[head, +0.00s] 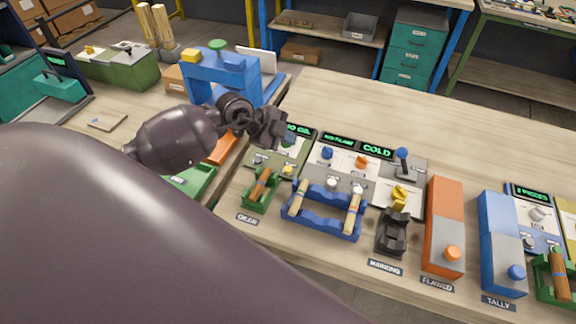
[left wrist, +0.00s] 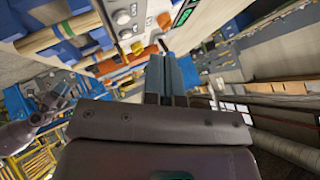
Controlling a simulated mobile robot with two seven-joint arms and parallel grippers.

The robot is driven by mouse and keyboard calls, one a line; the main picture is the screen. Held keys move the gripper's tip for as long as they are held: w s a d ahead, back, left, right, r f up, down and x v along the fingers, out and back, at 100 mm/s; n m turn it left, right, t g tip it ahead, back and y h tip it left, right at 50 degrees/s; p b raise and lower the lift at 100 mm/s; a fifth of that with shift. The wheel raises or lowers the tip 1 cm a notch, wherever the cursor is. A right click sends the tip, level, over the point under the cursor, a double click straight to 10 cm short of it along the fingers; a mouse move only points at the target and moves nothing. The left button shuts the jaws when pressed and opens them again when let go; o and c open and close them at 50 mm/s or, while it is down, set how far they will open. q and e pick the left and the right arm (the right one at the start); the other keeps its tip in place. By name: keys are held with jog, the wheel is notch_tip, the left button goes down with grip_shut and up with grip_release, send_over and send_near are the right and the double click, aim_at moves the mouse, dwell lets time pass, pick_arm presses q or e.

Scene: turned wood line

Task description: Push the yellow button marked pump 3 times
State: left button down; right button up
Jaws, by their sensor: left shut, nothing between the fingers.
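The oiler panel (head: 267,159) is a green box on the bench with a lit display reading "NO OIL" (head: 299,130). A small yellow button (head: 287,170) sits on its near part, and it seems to show in the left wrist view (left wrist: 138,47). Its pump marking is too small to read. My left gripper (head: 287,140) is shut and empty, above the far part of this panel, just beyond the yellow button and apart from it. Its closed fingers also show in the left wrist view (left wrist: 170,65). My right gripper is not in view.
A green cradle with a turned wood piece (head: 262,186) stands in front of the oiler panel.

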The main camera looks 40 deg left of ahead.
pick_arm(q)
send_over(288, 171)
jog(key=shift+a+f, duration=0.1)
jog(key=shift+f, duration=2.15)
jog(key=shift+f+b, duration=0.75)
jog(key=shift+b, duration=0.4)
jog(key=shift+f+b, duration=0.35)
jog(key=shift+f, duration=1.1)
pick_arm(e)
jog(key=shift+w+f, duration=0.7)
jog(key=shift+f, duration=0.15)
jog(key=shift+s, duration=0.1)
pick_arm(q)
jog(key=shift+f, duration=0.4)
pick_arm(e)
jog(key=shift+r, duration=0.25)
